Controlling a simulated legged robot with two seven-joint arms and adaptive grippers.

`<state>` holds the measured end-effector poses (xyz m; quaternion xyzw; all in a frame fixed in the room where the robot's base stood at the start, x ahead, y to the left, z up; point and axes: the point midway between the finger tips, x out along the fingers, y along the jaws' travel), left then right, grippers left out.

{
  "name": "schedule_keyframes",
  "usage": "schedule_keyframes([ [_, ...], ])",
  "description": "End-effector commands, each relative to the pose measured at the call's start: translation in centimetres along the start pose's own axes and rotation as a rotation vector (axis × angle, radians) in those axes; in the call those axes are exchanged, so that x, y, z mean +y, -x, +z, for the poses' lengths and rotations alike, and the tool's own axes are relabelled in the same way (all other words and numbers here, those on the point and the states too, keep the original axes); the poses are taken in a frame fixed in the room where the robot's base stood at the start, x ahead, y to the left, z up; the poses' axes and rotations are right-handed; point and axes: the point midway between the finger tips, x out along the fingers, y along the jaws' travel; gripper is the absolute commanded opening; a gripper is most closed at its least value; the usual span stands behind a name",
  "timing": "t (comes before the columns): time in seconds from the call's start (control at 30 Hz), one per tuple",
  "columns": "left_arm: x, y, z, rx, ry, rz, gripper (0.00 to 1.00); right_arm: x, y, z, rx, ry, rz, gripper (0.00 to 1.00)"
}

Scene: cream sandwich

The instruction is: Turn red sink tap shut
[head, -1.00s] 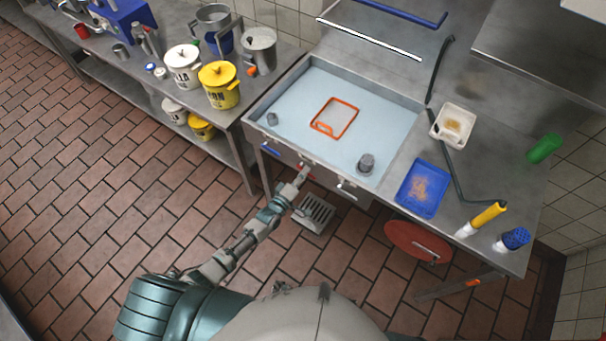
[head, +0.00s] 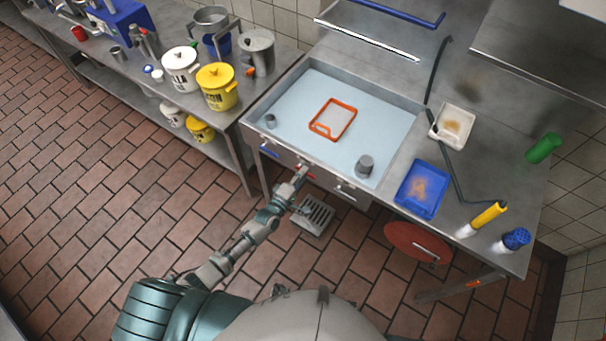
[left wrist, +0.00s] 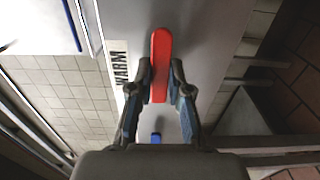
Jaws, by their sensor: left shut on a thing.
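The red sink tap (left wrist: 160,58) is a red lever on the grey front panel of the sink, beside a label reading "WARM" (left wrist: 119,70). A bit of red also shows in the head view (head: 308,176) at my gripper's tip. My left gripper (head: 300,172) reaches the sink front from below left. In the left wrist view its two fingers (left wrist: 160,88) are shut on the near end of the red lever, one on each side. The lever's far end sticks out beyond the fingertips. My right gripper is in neither view.
A blue lever (head: 269,150) is on the sink front to the left, and a bare metal handle (head: 345,190) to the right. The sink basin (head: 385,125) holds water and an orange-rimmed tray (head: 333,104). A floor drain (head: 313,215) lies below.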

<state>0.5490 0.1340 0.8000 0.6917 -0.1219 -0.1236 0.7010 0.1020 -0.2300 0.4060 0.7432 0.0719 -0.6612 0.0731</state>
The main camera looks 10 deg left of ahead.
Motion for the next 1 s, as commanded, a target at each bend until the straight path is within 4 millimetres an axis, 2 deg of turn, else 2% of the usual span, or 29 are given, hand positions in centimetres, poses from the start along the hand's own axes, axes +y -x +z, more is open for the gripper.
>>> schedule_keyframes([
  [0.1,0.0,0.0,-0.3,0.005,0.002,0.0,0.0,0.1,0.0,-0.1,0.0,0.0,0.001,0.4],
  [0.13,0.0,0.0,-0.3,0.005,0.002,0.0,0.23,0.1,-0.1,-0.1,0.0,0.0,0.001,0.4],
  [0.2,0.0,0.0,-0.3,0.005,0.002,0.0,0.4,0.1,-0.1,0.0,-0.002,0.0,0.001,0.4],
  [0.23,0.0,0.0,-0.3,0.004,0.001,0.0,0.44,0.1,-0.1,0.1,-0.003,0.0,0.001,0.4],
  [0.5,0.0,0.1,-0.1,0.002,0.0,0.0,0.44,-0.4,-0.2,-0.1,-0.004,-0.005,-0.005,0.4],
  [0.63,-0.1,1.0,-0.1,0.001,0.001,-0.001,0.44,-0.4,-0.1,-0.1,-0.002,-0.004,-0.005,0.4],
  [0.77,-0.2,3.4,-0.1,0.001,0.001,-0.003,0.44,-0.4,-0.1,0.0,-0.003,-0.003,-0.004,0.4],
  [1.0,-0.3,8.7,-0.2,0.002,0.0,-0.004,0.44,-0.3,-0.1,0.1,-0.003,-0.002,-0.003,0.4],
])
